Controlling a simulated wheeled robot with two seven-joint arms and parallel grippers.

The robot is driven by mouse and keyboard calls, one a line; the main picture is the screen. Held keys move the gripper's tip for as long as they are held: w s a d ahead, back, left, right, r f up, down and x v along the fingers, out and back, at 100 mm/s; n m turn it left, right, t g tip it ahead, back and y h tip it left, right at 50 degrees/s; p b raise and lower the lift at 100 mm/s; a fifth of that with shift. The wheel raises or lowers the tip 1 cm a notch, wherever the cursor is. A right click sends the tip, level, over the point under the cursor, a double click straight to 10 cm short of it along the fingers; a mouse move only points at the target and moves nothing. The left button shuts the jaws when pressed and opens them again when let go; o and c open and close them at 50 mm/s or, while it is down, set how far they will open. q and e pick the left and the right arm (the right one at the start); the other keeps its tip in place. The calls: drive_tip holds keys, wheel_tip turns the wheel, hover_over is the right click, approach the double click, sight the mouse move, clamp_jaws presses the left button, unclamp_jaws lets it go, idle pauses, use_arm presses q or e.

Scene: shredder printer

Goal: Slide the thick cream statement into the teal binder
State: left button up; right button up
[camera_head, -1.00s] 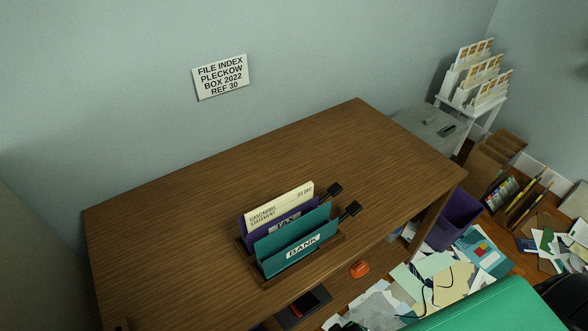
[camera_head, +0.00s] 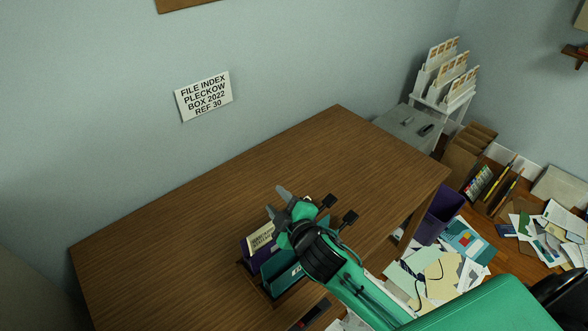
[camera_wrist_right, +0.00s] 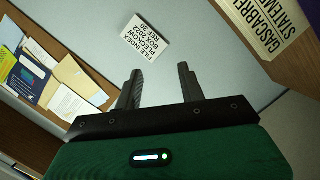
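The thick cream statement (camera_head: 262,237) stands upright at the back of the purple binder, in the holder on the desk. Its printed face also shows at the upper right of the right wrist view (camera_wrist_right: 268,24). The teal binder (camera_head: 281,279) is in front of the purple binder (camera_head: 251,256), its label mostly hidden by my arm. My right gripper (camera_head: 277,202) is above and behind the binders, near the statement's top. Its fingers are apart, with nothing between them in the right wrist view (camera_wrist_right: 160,88). It hides part of the statement. My left gripper is not in view.
The brown desk (camera_head: 330,140) is clear behind and left of the holder. Two black-ended pieces (camera_head: 350,217) stick out right of the binders. A wall sign (camera_head: 204,96) hangs behind. A purple bin (camera_head: 440,213) and scattered papers lie on the floor right of the desk.

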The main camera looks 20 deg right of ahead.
drive_tip(key=w+a+r+n+t+y, duration=0.2)
drive_tip(key=w+a+r+n+y, duration=0.1)
drive_tip(key=a+r+n+y, duration=0.75)
drive_tip(key=s+a+r+n+g+y, duration=0.1)
drive_tip(key=s+a+n+g+y, duration=0.15)
drive_tip(key=n+g, duration=0.6)
drive_tip(key=s+a+r+n+g+y, duration=0.15)
drive_tip(key=a+n+g+y, duration=0.25)
drive_tip(key=n, duration=0.9)
drive_tip(key=w+d+f+n+g+h, duration=0.2)
drive_tip(key=d+f+n+g+h, duration=0.5)
drive_tip(key=n, duration=0.4)
drive_tip(key=w+d+f+n+h, duration=0.1)
drive_tip(key=w+d+h, duration=0.1)
drive_tip(key=d+h, duration=0.45)
drive_tip(key=w+d+f+n+h, duration=0.1)
drive_tip(key=w+d+n+h, duration=0.15)
drive_tip(key=d, duration=0.65)
drive_tip(key=shift+m+t, duration=0.35)
drive_tip(key=p+x, duration=0.2)
drive_tip(key=x, duration=0.4)
drive_tip(key=p+x, duration=0.3)
drive_tip(key=x, duration=0.3)
drive_tip(key=shift+s+f, duration=0.3)
drive_tip(key=shift+f, duration=0.45)
